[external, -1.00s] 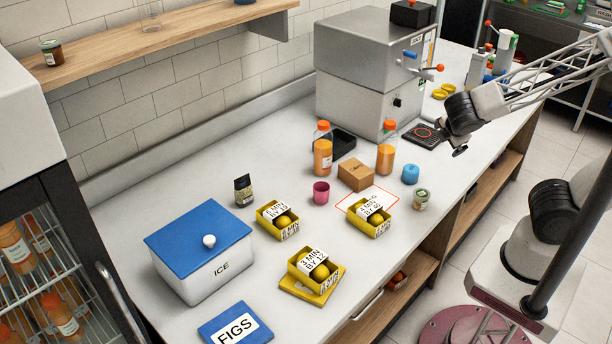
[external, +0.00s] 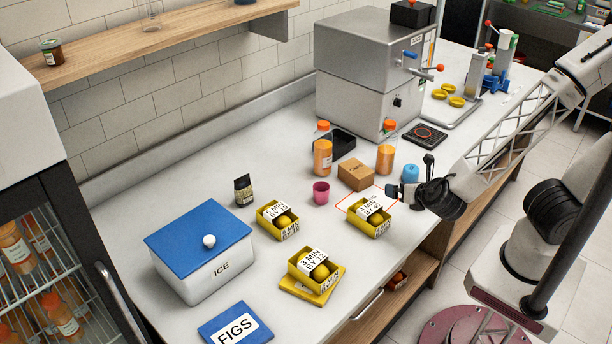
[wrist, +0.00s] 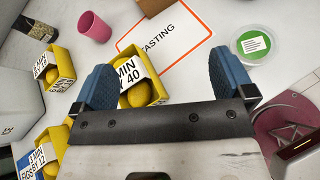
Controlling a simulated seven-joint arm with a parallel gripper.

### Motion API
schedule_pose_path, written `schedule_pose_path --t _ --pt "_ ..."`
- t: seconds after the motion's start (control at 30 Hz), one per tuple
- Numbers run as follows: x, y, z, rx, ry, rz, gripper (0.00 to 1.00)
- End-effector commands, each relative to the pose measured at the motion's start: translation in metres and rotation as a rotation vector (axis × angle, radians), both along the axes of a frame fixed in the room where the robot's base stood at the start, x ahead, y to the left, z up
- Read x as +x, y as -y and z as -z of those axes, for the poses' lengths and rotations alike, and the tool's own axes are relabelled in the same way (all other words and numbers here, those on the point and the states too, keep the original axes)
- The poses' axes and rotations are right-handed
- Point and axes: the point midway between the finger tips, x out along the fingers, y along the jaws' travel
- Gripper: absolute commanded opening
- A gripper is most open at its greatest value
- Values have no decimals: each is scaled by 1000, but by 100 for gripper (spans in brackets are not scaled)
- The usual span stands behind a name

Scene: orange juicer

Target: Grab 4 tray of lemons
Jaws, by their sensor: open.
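Three yellow trays of lemons with white "MIN BY" labels stand on the counter. The right tray (external: 381,232), reading "MIN BY 40" in the wrist view (wrist: 157,91), is beside the outlined card. The left tray (external: 268,222) is behind the front tray (external: 300,276), whose label reads "BY 12" and which sits on a yellow piece. My gripper (external: 410,177) is open and empty, above and just right of the right tray. In the wrist view its blue fingers (wrist: 163,80) are on either side of that tray.
A white "TASTING" card (wrist: 165,38) with an orange outline lies behind the right tray. A pink cup (external: 321,192), a cardboard box (external: 355,175), a green-lidded tub (wrist: 254,44) and juice bottles (external: 385,159) are near. An ICE box (external: 205,275) stands left.

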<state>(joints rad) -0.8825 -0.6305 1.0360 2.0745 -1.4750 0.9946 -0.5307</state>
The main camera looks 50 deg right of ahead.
Motion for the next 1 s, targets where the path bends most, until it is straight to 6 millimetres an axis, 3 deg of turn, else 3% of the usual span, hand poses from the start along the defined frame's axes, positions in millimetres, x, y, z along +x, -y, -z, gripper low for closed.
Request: schedule_pose_path --t 0.2,0.4,1.0 --pt "-15 -48 30 -143 27 -229 100" --pt "-26 -73 46 -218 48 -352 100" --pt "-26 -78 51 -237 54 -381 100"
